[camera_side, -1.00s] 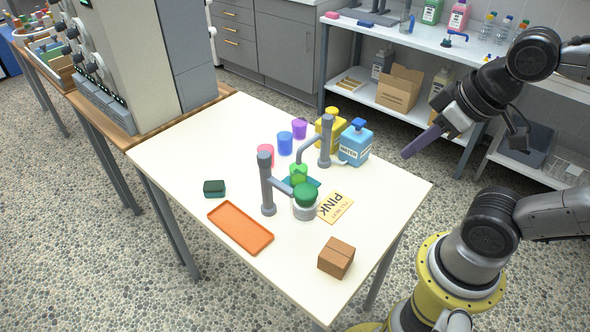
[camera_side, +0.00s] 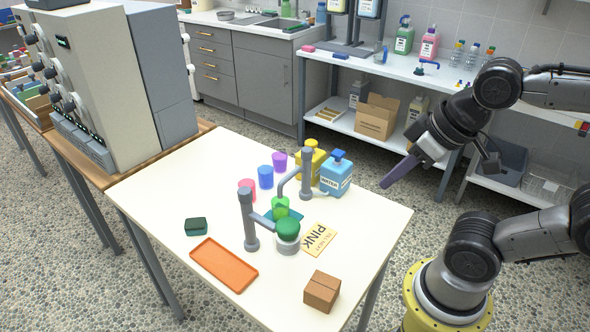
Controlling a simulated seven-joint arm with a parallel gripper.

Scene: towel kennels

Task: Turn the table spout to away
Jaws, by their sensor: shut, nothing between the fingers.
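Two grey post fixtures stand on the white table (camera_side: 165,187), and I cannot tell which is the table spout. The front post (camera_side: 249,222) has a short arm pointing right to a green-domed grey jar (camera_side: 288,240). My gripper (camera_side: 386,184) is shut and empty, with dark purple fingers pointing down-left. It hangs to the right of the table items, apart from both posts.
Near the rear post stand a blue water bottle (camera_side: 336,178), a yellow container (camera_side: 311,164) and purple (camera_side: 280,161), blue (camera_side: 265,177) and pink (camera_side: 247,189) cups. The table's left part is clear.

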